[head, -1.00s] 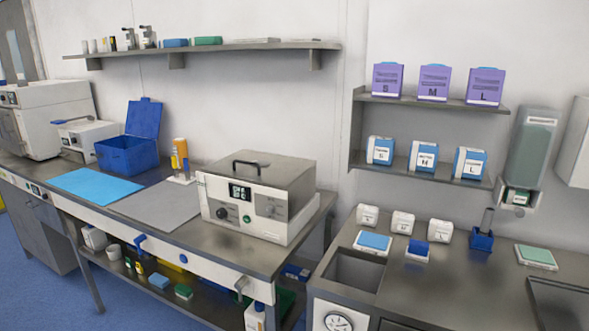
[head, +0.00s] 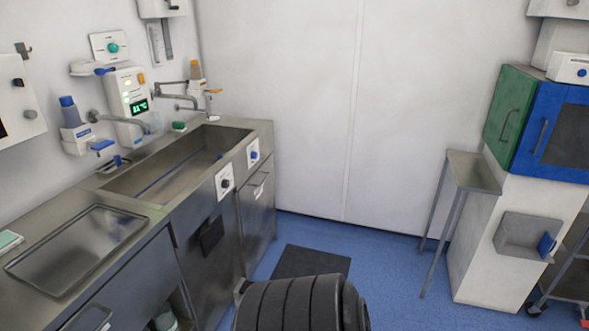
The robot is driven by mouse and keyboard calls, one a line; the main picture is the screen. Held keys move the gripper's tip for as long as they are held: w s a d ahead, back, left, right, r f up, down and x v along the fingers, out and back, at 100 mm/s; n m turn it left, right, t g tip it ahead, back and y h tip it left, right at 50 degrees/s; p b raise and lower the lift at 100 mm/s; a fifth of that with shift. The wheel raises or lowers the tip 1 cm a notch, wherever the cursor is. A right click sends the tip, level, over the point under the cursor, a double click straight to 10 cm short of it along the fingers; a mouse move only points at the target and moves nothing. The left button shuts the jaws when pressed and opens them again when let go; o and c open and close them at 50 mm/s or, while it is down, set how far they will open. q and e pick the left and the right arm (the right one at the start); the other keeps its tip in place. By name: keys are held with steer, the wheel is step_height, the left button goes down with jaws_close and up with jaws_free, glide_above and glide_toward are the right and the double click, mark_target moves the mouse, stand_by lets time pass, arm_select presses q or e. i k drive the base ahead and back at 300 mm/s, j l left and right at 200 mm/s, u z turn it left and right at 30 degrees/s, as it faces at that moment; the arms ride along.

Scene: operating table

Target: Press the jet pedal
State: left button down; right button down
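I cannot make out a clear jet pedal in the head view. A black panel (head: 211,235) is on the front of the steel sink unit, below the long basin (head: 165,172); I cannot tell whether it is a pedal. A dark flat mat (head: 318,260) lies on the blue floor beside the sink unit. Its near part is hidden behind a black ribbed shape at the bottom. Neither of my grippers is in view.
Two white control plates (head: 224,183) with knobs are on the sink front. A wall unit (head: 128,105) with a green display hangs above the basin. A narrow steel stand (head: 473,172) and a white cabinet (head: 482,255) stand at the right. Blue floor (head: 385,270) is open between.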

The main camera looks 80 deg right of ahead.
mark_target(247, 283)
steer(key=z, duration=2.3)
steer(key=i+j+z, duration=0.1)
steer(key=i+z, duration=0.3)
steer(key=i, duration=1.35)
